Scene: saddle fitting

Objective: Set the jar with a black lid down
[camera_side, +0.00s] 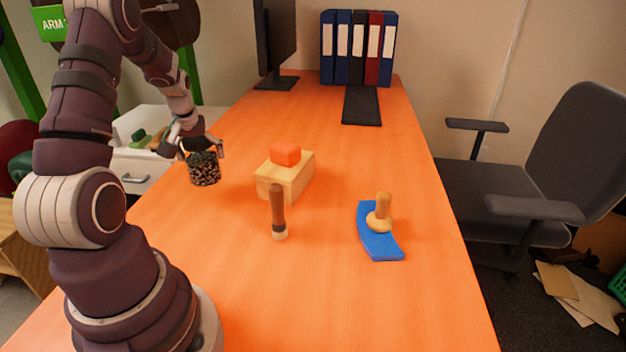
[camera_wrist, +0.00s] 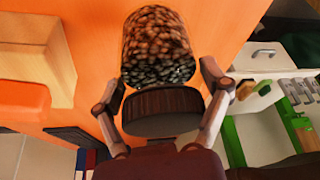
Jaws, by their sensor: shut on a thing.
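The jar with a black lid (camera_side: 204,170) is full of brown, nut-like pieces. In the side view it is upright over the left part of the orange table, left of the wooden block. My gripper (camera_side: 201,150) is shut on it from above, near the lid. In the wrist view the jar (camera_wrist: 157,45) is at top centre, its dark ribbed lid (camera_wrist: 161,110) towards me, with one finger of my gripper (camera_wrist: 162,88) on each side. I cannot tell whether the jar's base touches the table.
A wooden block (camera_side: 289,183) with an orange cube (camera_side: 286,154) on it stands right of the jar. A brown-handled tool (camera_side: 278,212) stands in front. A wooden knob (camera_side: 380,215) sits on a blue curved piece (camera_side: 381,248). The table's left edge is near the jar.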

